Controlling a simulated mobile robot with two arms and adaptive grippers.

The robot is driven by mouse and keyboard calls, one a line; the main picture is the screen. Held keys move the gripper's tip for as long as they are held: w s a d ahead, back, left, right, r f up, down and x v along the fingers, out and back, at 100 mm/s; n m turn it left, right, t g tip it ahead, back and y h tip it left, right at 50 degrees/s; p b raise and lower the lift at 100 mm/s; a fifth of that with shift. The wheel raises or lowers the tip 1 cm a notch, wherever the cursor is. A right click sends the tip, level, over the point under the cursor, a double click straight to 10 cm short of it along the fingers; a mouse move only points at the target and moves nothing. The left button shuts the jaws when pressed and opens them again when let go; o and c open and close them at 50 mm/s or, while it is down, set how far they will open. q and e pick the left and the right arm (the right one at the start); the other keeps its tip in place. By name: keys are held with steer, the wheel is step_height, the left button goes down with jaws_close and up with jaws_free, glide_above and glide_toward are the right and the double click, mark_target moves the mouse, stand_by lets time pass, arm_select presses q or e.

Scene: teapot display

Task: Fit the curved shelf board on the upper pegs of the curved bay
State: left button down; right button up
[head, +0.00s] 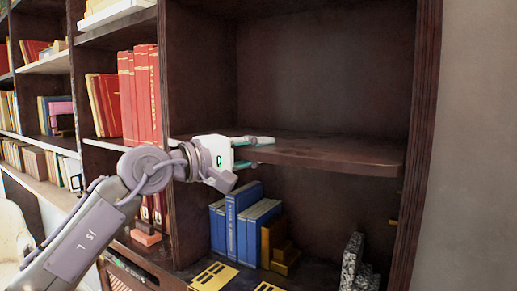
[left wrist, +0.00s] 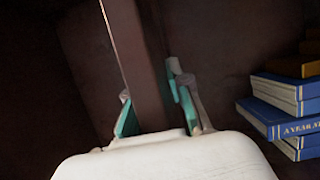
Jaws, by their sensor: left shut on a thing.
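The curved shelf board (head: 335,153) is dark brown with a bowed front edge. It lies roughly level across the curved bay (head: 325,60), at mid height in the head view. My left gripper (head: 252,141) is shut on the board's front edge near its left end. In the left wrist view the board (left wrist: 138,60) shows edge-on between the teal-padded fingers (left wrist: 152,108). The upper pegs are not visible, and I cannot tell whether the board rests on them. My right gripper is not in view.
Blue books (head: 238,225) and mustard-coloured blocks (head: 277,245) stand below the board. Speckled bookends (head: 353,262) are at lower right. A small yellow piece (head: 393,222) shows on the right side panel. Red books (head: 140,95) fill the bay to the left. Above the board is empty.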

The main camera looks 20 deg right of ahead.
arm_select(q)
steer(key=shift+d+r, duration=0.15)
steer(key=shift+r, duration=0.1)
steer(key=c, duration=1)
jaws_free()
steer(key=shift+f, duration=0.35)
steer(key=v, duration=1.2)
steer(key=shift+r, duration=0.15)
steer(key=shift+s, duration=0.1)
